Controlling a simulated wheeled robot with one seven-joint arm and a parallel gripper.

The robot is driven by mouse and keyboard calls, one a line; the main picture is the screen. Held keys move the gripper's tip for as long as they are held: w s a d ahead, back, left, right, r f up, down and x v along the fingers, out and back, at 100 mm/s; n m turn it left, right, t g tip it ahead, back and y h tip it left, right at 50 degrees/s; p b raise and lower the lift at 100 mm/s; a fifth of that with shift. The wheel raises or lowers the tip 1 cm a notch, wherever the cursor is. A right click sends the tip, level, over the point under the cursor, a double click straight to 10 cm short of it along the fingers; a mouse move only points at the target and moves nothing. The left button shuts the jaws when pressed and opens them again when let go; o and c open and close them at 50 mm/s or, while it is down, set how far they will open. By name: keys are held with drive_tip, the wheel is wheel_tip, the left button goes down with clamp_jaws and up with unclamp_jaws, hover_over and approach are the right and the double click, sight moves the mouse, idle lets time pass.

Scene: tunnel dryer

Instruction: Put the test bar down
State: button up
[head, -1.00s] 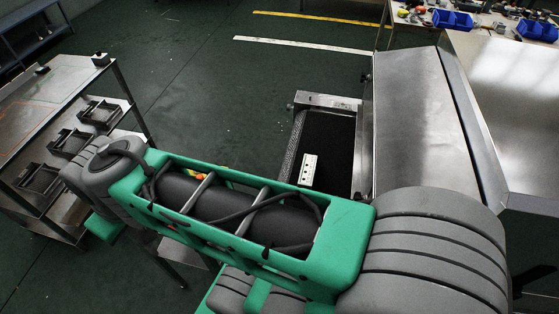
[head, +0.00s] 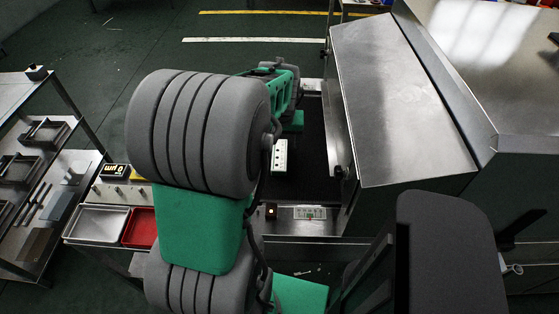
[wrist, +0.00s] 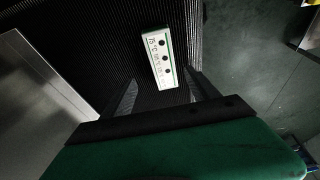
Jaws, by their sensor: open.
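The test bar (wrist: 158,50) is a small white block with a green edge, several dark round spots and printed marks. It appears to lie on the black ribbed belt (wrist: 105,50). In the head view the bar (head: 280,157) shows on the dark belt (head: 312,150) beside my arm. In the wrist view my gripper (wrist: 160,77) is open, one finger on each side of the bar's near end, with visible gaps. Most of the bar extends beyond the fingertips. I cannot tell the height of the fingertips above the belt. My arm hides part of the belt in the head view.
A steel hood (head: 395,100) stands right of the belt. A panel with a small lit box (head: 271,211) is at the belt's near end. A metal tray (head: 97,222) and a red tray (head: 140,228) sit left of my arm. A rack (head: 60,170) stands far left.

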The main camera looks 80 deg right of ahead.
sight(280, 154)
drive_tip(key=x, duration=0.7)
drive_tip(key=shift+w+f+p, duration=0.25)
drive_tip(key=shift+p, duration=0.1)
drive_tip(key=shift+c, duration=0.3)
clamp_jaws()
drive_tip(key=shift+r, duration=0.1)
